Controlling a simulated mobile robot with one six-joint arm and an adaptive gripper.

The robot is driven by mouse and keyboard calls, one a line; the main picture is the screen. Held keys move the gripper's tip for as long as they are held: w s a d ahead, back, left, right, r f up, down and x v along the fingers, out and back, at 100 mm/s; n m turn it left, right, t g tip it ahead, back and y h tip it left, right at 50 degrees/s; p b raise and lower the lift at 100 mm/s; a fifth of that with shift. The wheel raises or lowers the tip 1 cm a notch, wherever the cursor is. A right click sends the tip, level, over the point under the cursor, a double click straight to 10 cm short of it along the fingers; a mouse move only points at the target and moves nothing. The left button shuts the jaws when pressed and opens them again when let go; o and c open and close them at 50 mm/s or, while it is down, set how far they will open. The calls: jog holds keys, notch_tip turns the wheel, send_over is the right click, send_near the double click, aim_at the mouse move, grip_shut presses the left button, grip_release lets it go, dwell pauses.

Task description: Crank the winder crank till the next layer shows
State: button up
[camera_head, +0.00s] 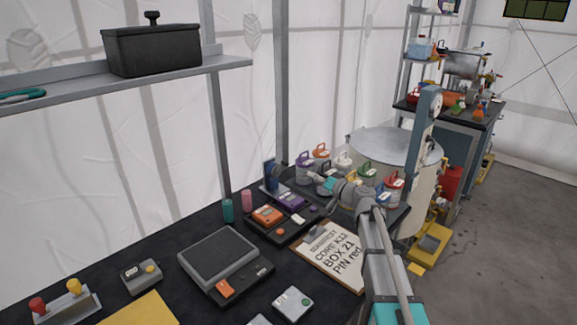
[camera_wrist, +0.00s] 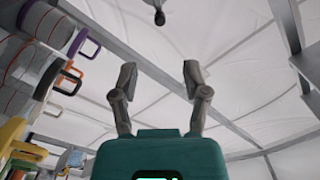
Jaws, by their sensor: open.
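My gripper (camera_head: 320,181) is at the back of the dark bench, among several lidded pots with coloured handles. In the wrist view my gripper (camera_wrist: 157,78) has its two fingers spread apart with nothing between them. A small dark knob-like thing (camera_wrist: 158,16) shows beyond the fingertips at the top of the wrist view; I cannot tell whether it belongs to the winder crank. A blue upright device (camera_head: 270,173) stands left of the gripper in the head view. I cannot pick out the winder crank for certain, and my arm hides part of the area.
Pots with orange (camera_wrist: 72,72) and purple handles lie close at the left of the wrist view. A clipboard (camera_head: 328,258), a grey scale-like box (camera_head: 222,258) and a large pale drum (camera_head: 405,150) surround the arm. A shelf (camera_head: 120,84) holds a black lidded box (camera_head: 152,49).

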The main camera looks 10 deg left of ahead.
aim_at(288, 164)
jog(key=shift+w+a, duration=0.1)
jog(key=x, duration=1.3)
jog(key=shift+w+a, duration=0.2)
jog(key=shift+c, duration=0.3)
grip_shut()
jog(key=shift+d+f, duration=0.1)
jog(key=shift+d, duration=0.25)
jog(key=shift+a, duration=0.25)
